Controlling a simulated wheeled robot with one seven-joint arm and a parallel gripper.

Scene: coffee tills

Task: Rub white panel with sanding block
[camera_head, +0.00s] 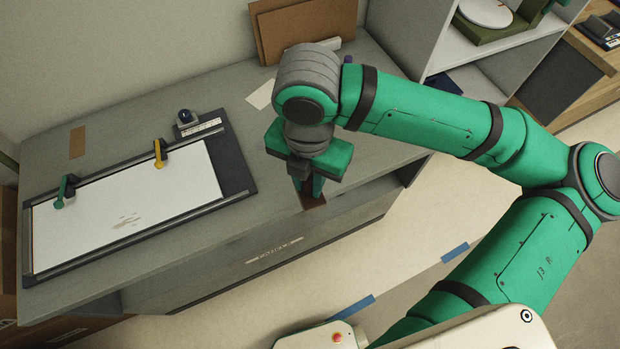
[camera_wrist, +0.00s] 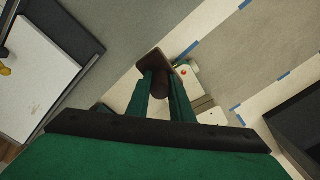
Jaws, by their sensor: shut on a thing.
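The white panel (camera_head: 130,207) lies in a dark frame on the grey bench, held by a green clamp (camera_head: 64,190) and a yellow clamp (camera_head: 160,153). A brownish smudge marks its lower middle. The panel also shows at the left of the wrist view (camera_wrist: 30,80). My gripper (camera_head: 308,190) points down near the bench's front edge, to the right of the panel and apart from it. It is shut on the brown sanding block (camera_head: 313,201), which shows between the fingertips in the wrist view (camera_wrist: 158,62). The block appears held above the bench edge; exact height is unclear.
The bench top (camera_head: 215,262) is clear between panel and gripper. A small device with a dark blue knob (camera_head: 186,118) sits behind the frame. Brown boards (camera_head: 300,30) lean on the back wall. A white shelf unit (camera_head: 470,50) stands at the right.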

